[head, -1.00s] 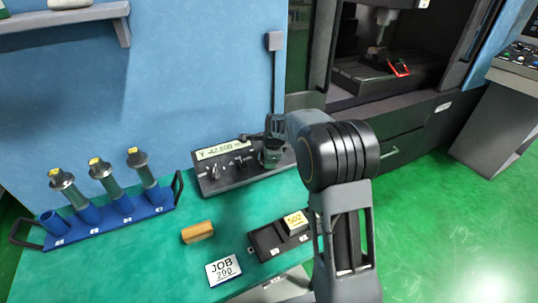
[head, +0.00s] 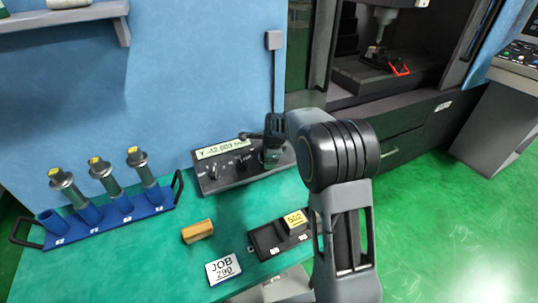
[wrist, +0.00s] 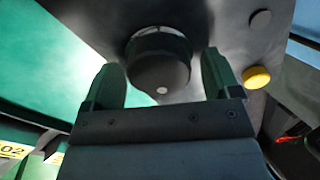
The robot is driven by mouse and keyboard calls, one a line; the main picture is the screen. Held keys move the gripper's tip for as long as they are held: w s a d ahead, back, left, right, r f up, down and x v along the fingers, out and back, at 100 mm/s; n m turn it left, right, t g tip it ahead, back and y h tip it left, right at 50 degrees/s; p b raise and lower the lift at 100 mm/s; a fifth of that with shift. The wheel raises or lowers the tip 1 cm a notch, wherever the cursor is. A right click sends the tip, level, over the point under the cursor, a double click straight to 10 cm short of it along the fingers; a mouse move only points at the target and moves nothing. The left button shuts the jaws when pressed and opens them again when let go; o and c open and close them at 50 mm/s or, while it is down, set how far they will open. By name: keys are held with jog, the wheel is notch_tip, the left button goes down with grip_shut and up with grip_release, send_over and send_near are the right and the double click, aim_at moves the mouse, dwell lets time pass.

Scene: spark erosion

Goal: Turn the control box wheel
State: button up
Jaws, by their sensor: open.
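The dark control box (head: 222,184) stands on the green bench against the blue wall, with a lit display (head: 222,149) that shows a Y reading. In the wrist view, a round black knob (wrist: 160,72), apparently the wheel, sits on the box panel between my two fingers. My gripper (wrist: 161,62) is open, one finger on each side of the knob, with visible gaps. I cannot tell how deep the fingertips reach. In the head view, my gripper (head: 270,157) is over the right end of the box and hides the wheel.
A yellow button (wrist: 256,77) sits close beside the right finger. A blue rack (head: 110,224) with several tool holders stands left. A machine (head: 400,110) stands right.

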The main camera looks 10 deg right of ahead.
jog(key=a+v, duration=0.1)
jog(key=v, duration=1.2)
jog(key=shift+d+r, duration=0.35)
jog(key=shift+d, duration=0.15)
